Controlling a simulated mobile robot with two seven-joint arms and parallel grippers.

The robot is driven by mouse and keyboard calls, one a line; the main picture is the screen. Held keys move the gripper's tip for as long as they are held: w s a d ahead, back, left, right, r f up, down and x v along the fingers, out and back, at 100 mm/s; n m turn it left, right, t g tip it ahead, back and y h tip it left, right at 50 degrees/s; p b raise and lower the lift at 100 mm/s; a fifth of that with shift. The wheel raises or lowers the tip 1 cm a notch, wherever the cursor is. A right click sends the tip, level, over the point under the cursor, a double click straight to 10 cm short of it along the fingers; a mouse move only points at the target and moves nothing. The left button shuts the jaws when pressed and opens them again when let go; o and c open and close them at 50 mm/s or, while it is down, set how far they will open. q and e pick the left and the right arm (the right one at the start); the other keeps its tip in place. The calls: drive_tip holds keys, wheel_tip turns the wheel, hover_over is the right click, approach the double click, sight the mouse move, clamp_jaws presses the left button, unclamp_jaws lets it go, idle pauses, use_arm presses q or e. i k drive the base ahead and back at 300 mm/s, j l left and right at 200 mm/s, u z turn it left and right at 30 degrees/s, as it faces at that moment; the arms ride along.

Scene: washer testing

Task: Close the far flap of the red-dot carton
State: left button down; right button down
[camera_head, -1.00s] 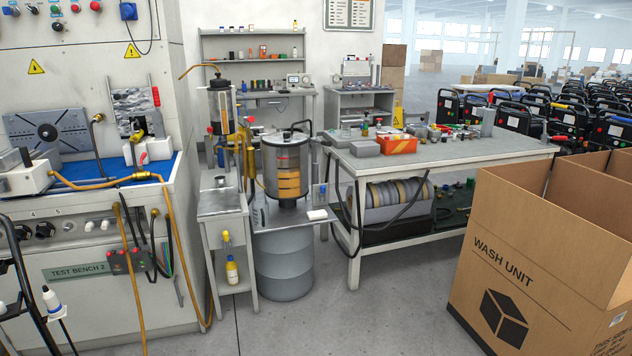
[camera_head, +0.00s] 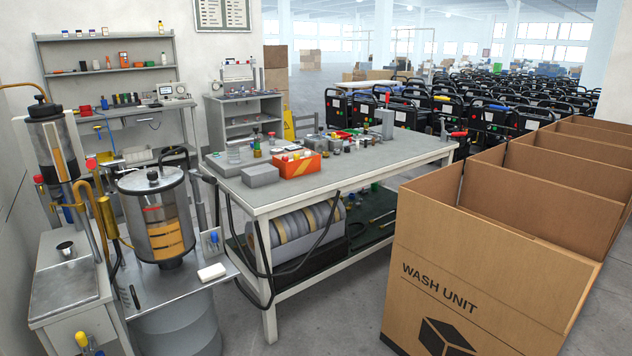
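A row of large brown cardboard cartons stands at the right. The nearest carton (camera_head: 480,270) is marked "WASH UNIT" with a black box symbol, and its top is open with flaps standing up. More open cartons (camera_head: 560,155) line up behind it. I see no red dot on any visible carton face, so I cannot tell which one is the red-dot carton. Neither of my grippers is in view.
A grey work table (camera_head: 350,165) with an orange bin (camera_head: 297,163) and small parts stands left of the cartons. A metal tank (camera_head: 155,215) on a drum is at the left. Many black machines (camera_head: 485,120) stand behind. Grey floor shows between table and carton.

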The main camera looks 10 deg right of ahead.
sight(441, 184)
drive_tip(key=i+z, duration=0.3)
drive_tip(key=i, duration=0.35)
drive_tip(key=i+j+z, duration=0.15)
drive_tip(key=i+z, duration=0.2)
drive_tip(key=i, duration=0.25)
drive_tip(key=i+j+z, duration=0.2)
drive_tip(key=i+z, duration=0.2)
drive_tip(key=i+j+z, duration=0.45)
drive_tip(key=l, duration=0.1)
